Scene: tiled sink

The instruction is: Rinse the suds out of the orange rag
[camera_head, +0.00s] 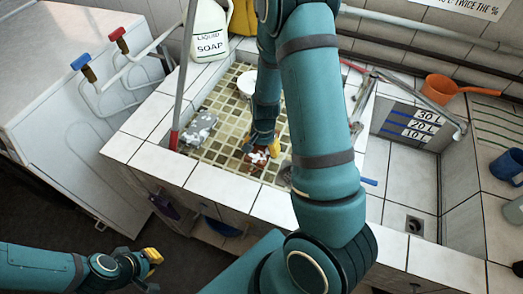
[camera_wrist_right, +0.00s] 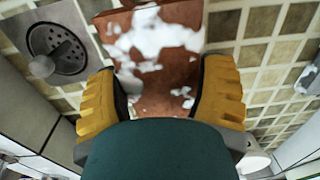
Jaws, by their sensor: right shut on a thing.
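The orange rag (camera_head: 258,157) lies low in the tiled sink (camera_head: 232,150), with patches of white suds on it. In the right wrist view the rag (camera_wrist_right: 168,75) spreads between the yellow fingers, its suds mostly on the far part. My right gripper (camera_head: 266,140) reaches down into the sink and is shut on the rag; its fingers also show in the right wrist view (camera_wrist_right: 160,100). My arm hides part of the sink in the head view. My left gripper (camera_head: 150,258) hangs outside the sink at lower left, away from the rag; its jaw gap is unclear.
A drain (camera_wrist_right: 58,50) is beside the rag. A soap bottle (camera_head: 209,32) stands behind. The right basin (camera_head: 405,165) has level marks and looks empty. An orange ladle (camera_head: 440,88) rests at its back edge.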

